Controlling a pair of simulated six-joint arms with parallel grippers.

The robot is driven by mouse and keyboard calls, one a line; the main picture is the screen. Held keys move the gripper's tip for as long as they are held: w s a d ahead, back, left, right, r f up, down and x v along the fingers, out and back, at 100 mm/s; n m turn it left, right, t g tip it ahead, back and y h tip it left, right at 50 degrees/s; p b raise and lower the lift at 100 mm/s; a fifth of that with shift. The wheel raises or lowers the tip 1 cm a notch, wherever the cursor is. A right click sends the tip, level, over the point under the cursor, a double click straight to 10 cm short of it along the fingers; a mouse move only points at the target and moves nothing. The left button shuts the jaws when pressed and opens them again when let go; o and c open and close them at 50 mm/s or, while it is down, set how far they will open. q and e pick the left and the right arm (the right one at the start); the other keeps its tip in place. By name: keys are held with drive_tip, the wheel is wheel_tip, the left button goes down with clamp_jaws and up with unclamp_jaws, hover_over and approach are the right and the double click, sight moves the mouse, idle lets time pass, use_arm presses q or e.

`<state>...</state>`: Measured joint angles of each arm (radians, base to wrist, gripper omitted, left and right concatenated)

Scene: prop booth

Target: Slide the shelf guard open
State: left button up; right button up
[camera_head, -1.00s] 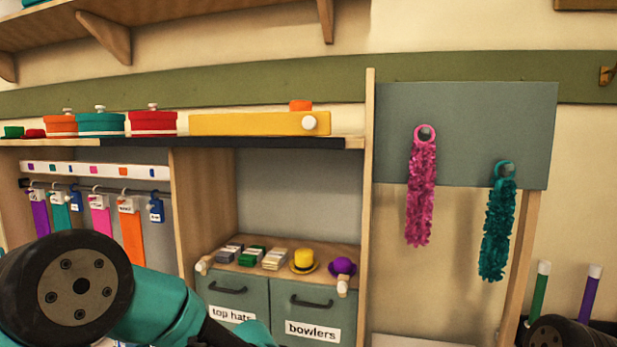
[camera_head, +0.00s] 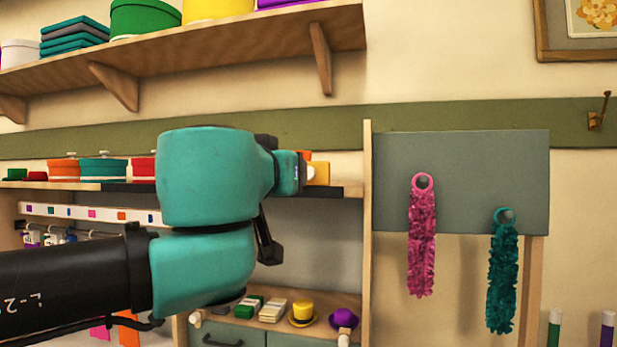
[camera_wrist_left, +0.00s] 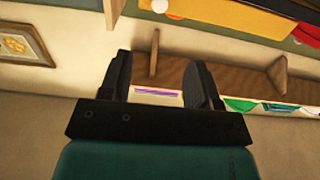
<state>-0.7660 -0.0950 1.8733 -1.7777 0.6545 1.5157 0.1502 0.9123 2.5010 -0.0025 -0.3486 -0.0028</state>
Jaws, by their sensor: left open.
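The shelf guard is a long yellow bar with a round white knob near its right end, lying along the lower shelf. In the head view only the right end of the yellow guard (camera_head: 319,173) shows, with part of the white knob (camera_head: 309,173); my left arm hides the rest. In the left wrist view the yellow guard (camera_wrist_left: 245,17) runs along the top edge, with the knob (camera_wrist_left: 161,6) at its left. My left gripper (camera_wrist_left: 160,62) is open, with nothing between its fingers. Its fingertips are hidden in the head view. My right gripper is out of view.
An upper shelf (camera_head: 230,48) with brackets and boxes hangs above my left arm. A grey panel (camera_head: 460,165) with pink (camera_head: 421,250) and teal (camera_head: 503,280) boas stands to the right. Small hats (camera_head: 302,314) sit below.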

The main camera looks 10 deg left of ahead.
use_arm(q)
drive_tip(key=shift+w, duration=0.15)
drive_tip(key=w, duration=0.5)
drive_tip(key=w+d, duration=0.1)
drive_tip(key=w, duration=0.5)
drive_tip(key=w+d, duration=0.1)
drive_tip(key=w, duration=0.5)
drive_tip(key=shift+w+d+f, duration=0.1)
drive_tip(key=shift+d, duration=0.05)
drive_tip(key=shift+c, duration=0.5)
clamp_jaws()
